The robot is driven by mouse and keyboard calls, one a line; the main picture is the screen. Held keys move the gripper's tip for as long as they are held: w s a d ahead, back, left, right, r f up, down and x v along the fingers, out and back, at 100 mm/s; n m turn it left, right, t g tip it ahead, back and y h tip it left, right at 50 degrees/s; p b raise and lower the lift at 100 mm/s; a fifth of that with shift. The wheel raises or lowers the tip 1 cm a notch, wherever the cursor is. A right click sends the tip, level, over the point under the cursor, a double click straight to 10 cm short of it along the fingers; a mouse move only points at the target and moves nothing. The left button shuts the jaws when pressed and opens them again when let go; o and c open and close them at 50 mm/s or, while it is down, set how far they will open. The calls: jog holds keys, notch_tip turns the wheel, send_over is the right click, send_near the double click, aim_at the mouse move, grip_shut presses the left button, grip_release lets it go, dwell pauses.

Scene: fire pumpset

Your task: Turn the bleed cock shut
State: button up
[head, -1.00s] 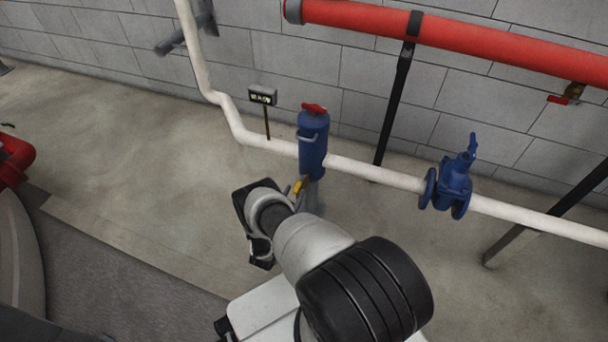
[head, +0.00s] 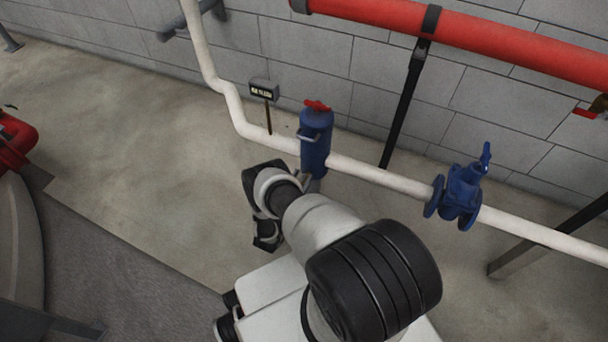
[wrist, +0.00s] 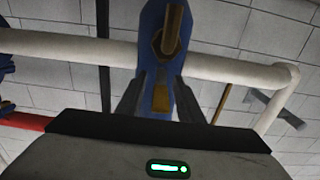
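A blue upright strainer body (head: 316,145) with a red top handle (head: 317,106) stands on the white pipe in the head view. In the wrist view its blue surface (wrist: 150,22) fills the upper middle, with a brass fitting (wrist: 172,32) and, lower down, a yellow-brown piece (wrist: 161,101); these look like the bleed cock and its lever. My gripper (wrist: 159,80) is open, with its two dark fingers either side of the yellow-brown piece. I cannot tell whether they touch it. In the head view my arm hides the cock and the fingertips.
The white pipe (head: 375,172) runs across the wall side, with a blue gate valve (head: 460,194) on it at right. A small sign (head: 264,90) on a post stands left of the strainer. A red pipe (head: 480,38) runs above.

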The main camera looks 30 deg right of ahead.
jog(key=shift+c, duration=0.6)
grip_shut()
